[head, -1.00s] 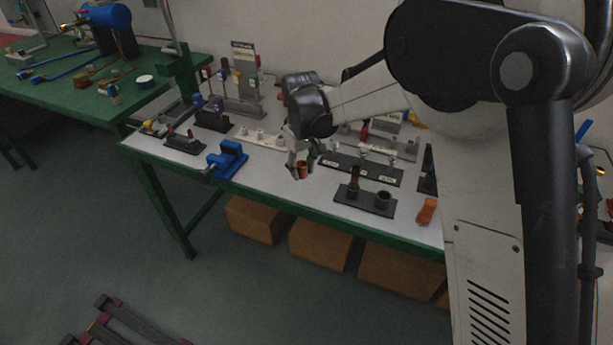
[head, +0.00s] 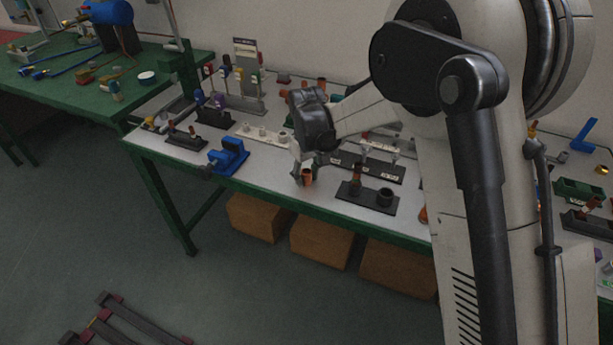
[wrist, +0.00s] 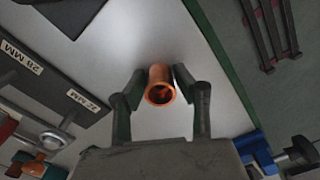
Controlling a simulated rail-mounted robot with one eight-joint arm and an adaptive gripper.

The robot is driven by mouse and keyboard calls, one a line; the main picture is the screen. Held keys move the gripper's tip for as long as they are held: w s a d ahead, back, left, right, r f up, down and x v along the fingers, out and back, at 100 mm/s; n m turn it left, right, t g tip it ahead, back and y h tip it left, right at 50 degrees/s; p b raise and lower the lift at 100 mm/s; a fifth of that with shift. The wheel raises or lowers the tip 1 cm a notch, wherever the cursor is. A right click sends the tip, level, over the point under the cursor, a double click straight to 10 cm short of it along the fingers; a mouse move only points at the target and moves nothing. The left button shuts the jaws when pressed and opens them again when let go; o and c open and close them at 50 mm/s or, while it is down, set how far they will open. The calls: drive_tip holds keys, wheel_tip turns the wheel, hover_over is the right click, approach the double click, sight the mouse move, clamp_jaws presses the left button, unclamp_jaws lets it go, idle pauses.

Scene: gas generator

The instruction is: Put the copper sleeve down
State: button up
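The copper sleeve (wrist: 161,72) is a short orange tube. In the wrist view its open end faces the camera and it sits between the two finger pads of my gripper (wrist: 160,88). The pads lie close against its sides, and my gripper looks shut on it. In the head view the sleeve (head: 308,177) is upright between the fingertips of my gripper (head: 303,174), low over the front part of the white-topped bench (head: 270,180). I cannot tell whether its lower end touches the bench top.
A black holder (head: 367,198) with a brown-topped post and a dark cup stands right of my gripper. A blue vise (head: 228,157) is to the left. A labelled black rack (head: 375,168) is behind. The bench's green front edge is close; bare top lies around the sleeve.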

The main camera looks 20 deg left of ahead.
drive_tip(key=o, duration=0.3)
drive_tip(key=shift+r, duration=0.15)
wheel_tip(320, 180, up, 12)
drive_tip(key=p, duration=0.1)
idle(0.3)
